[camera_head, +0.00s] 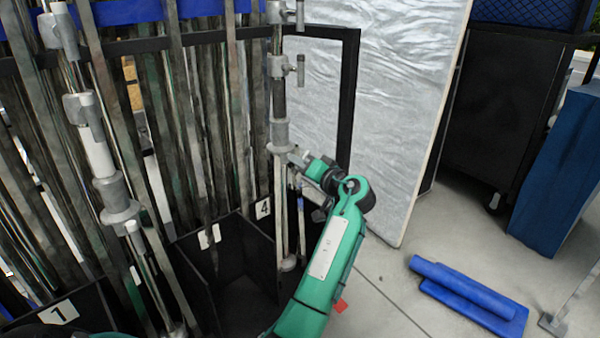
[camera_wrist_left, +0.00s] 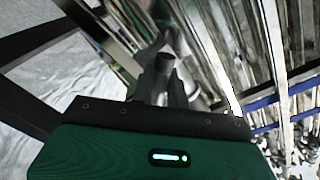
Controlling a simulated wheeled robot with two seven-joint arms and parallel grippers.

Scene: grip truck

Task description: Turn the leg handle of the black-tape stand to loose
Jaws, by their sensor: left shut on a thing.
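The black-tape stand (camera_head: 280,188) is an upright silver pole with a dark band (camera_head: 278,98) below its upper clamps, standing by the number 4 bin. Its lower grey collar (camera_head: 279,133) carries the leg handle on its right side, mostly hidden by my gripper. My left gripper (camera_head: 297,157) reaches in from below right and is shut on that handle at the collar. In the left wrist view, a dark round-ended piece (camera_wrist_left: 165,62) shows at the fingertips (camera_wrist_left: 173,92); it is blurred. Which way the handle is turned cannot be told. My right gripper is not in view.
Another silver stand (camera_head: 112,190) stands at the left, with many poles behind. A black divided bin (camera_head: 200,290) holds the stand feet. A silver wrapped panel (camera_head: 385,110) leans behind my arm.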

